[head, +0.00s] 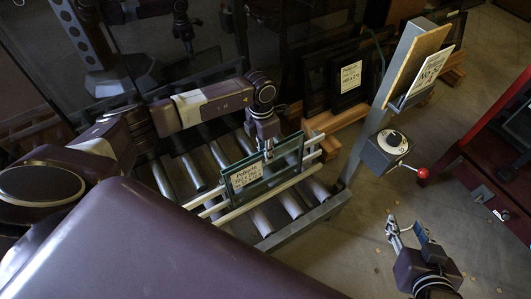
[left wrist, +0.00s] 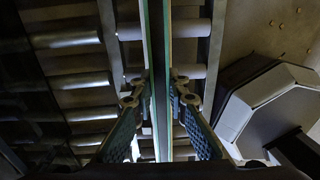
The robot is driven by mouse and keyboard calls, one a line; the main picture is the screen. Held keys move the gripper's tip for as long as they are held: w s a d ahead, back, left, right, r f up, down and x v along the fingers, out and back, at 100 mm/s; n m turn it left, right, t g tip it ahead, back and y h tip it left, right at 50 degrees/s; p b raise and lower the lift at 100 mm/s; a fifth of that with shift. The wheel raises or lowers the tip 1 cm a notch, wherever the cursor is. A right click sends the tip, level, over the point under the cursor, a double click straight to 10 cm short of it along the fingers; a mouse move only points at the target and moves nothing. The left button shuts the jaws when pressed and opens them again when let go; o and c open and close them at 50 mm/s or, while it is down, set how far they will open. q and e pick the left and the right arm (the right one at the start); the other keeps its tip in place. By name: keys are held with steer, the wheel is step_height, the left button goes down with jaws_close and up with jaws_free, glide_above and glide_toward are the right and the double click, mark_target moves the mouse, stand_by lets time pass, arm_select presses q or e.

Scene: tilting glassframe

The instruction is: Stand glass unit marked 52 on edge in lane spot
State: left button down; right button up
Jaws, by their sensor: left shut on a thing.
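A glass unit (head: 284,165) with a pale paper label stands upright, on edge, over the roller table. The label's print is too small to read surely. My left gripper (head: 268,150) is shut on its top edge. The left wrist view shows the glass unit (left wrist: 157,50) edge-on between the two fingers of my left gripper (left wrist: 157,95). Pale bars (head: 275,193) run along the glass's lower edge; whether it rests on the rollers is hidden. My right gripper (head: 406,232) is empty, fingers apart, over the floor at lower right.
Metal rollers (head: 216,154) lie beneath and left of the glass. A post (head: 375,115) with a tilted labelled board (head: 418,65) and a grey box (head: 390,148) with a red knob stand to the right. Dark framed panes (head: 348,82) lean behind.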

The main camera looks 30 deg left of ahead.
steer(key=shift+w+a+r, duration=0.15)
steer(key=shift+w+r, duration=0.15)
steer(key=shift+r, duration=0.05)
stand_by(0.4)
